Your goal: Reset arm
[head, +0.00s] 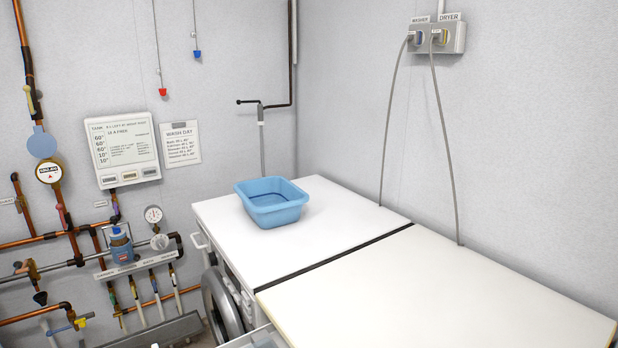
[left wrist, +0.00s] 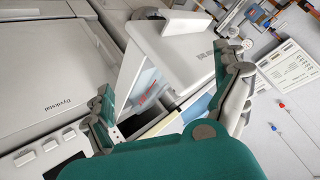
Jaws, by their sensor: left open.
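My left gripper (left wrist: 170,68) shows in the left wrist view with its two grey and teal fingers spread wide. It is open, and I see nothing held between the fingers. Beyond the fingers are a white panel (left wrist: 180,62) and a dark opening with something blue and red in it; I cannot tell whether the fingers touch any of these. Neither gripper shows in the head view. My right gripper is not in view.
A blue basin (head: 273,205) sits on the white machine top (head: 225,215). A second pale top (head: 440,300) to the right is clear. Pipes, gauges and a wall display (head: 125,150) line the left wall. A white appliance (left wrist: 55,55) fills the wrist view's left side.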

